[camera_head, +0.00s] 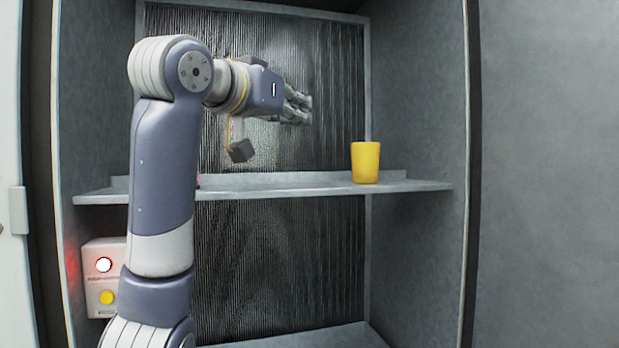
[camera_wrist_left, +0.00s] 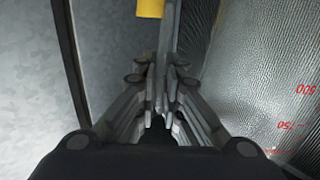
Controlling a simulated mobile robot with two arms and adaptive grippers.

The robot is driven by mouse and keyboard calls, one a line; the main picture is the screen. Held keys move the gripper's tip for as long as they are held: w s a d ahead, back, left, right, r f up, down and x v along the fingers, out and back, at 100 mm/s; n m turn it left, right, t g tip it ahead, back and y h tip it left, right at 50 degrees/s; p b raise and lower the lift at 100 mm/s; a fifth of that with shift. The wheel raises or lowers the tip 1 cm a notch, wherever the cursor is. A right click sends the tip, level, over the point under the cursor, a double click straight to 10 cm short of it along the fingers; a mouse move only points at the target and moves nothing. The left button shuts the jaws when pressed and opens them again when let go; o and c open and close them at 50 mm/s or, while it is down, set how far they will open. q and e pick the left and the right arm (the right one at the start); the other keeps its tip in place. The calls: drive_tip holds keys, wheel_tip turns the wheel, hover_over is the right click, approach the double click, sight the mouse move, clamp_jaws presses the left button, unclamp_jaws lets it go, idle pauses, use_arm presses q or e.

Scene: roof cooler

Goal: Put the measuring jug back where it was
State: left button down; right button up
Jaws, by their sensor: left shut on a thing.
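The measuring jug (camera_wrist_left: 292,122) is clear, with red scale marks, and fills the right side of the left wrist view. In the head view it is hard to make out; only a paler rippled patch shows below my left gripper (camera_head: 303,108). That gripper is raised above the shelf, pointing right, in front of the ribbed back panel. In the left wrist view its fingers (camera_wrist_left: 165,105) are closed together on the jug, beside its marked wall. The exact grip point is hidden by the fingers. My right gripper is out of view.
A yellow cup (camera_head: 365,163) stands upright on the right part of the grey shelf (camera_head: 300,190); its yellow also shows in the left wrist view (camera_wrist_left: 150,8). A control box (camera_head: 103,280) is on the lower left. Cabinet side walls bound the space. The shelf's middle looks clear.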

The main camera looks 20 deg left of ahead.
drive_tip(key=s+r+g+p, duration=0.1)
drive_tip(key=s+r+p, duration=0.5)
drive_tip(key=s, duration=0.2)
use_arm(q)
drive_tip(key=w+f+p, duration=0.1)
drive_tip(key=w, duration=0.3)
drive_tip(key=w+f+p, duration=0.1)
drive_tip(key=w, duration=0.3)
drive_tip(key=w+f+p, duration=0.2)
drive_tip(key=w, duration=0.3)
drive_tip(key=shift+d, duration=0.4)
drive_tip(key=shift+s+f, duration=0.1)
drive_tip(key=shift+s, duration=0.1)
drive_tip(key=c, duration=2.2)
unclamp_jaws()
drive_tip(key=shift+f, duration=0.1)
drive_tip(key=o, duration=0.5)
drive_tip(key=shift+w, duration=0.15)
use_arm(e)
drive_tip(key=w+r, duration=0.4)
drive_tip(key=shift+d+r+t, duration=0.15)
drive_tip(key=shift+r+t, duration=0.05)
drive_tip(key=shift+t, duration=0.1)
